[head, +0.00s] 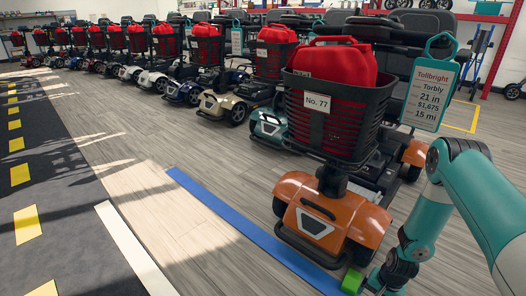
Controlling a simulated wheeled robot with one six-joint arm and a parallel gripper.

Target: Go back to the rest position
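My teal and white arm comes in from the right edge and bends down to the floor beside the front orange scooter (325,213). The fingers are mostly cut off by the frame and too small to read.
A Tollbright price tag (432,85) hangs near my arm. More scooters stand in a row behind. A blue floor strip (235,220) runs in front; open floor lies left.

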